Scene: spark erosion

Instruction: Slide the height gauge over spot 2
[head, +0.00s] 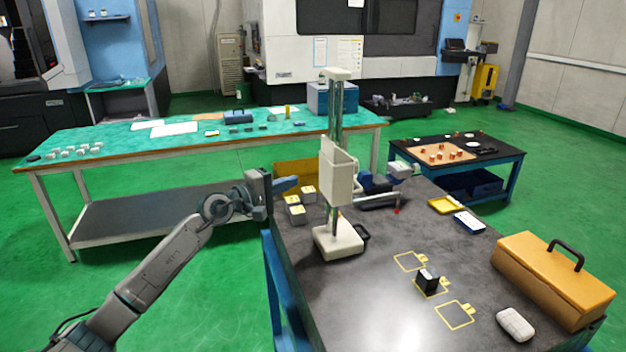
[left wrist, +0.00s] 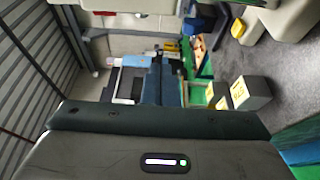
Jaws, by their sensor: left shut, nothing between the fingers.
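The height gauge (head: 338,180) is a tall cream stand with twin metal columns and a square base (head: 338,242). It stands upright on the dark bench, left of the marked spots. Its grey arm points right and ends in a red tip (head: 397,211). Three yellow-outlined spots lie to its right: a far one (head: 409,261), a middle one and a near one (head: 455,315). A dark block (head: 428,280) stands on the middle spot. Spot numbers are unreadable. My left gripper (head: 287,184) is shut and empty, left of the gauge, apart from it.
Label-topped grey blocks (head: 296,213) stand between my left gripper and the gauge base. An orange toolbox (head: 552,278), a white rounded object (head: 515,324) and a yellow tray (head: 445,205) edge the bench's right side. The surface between gauge and spots is clear.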

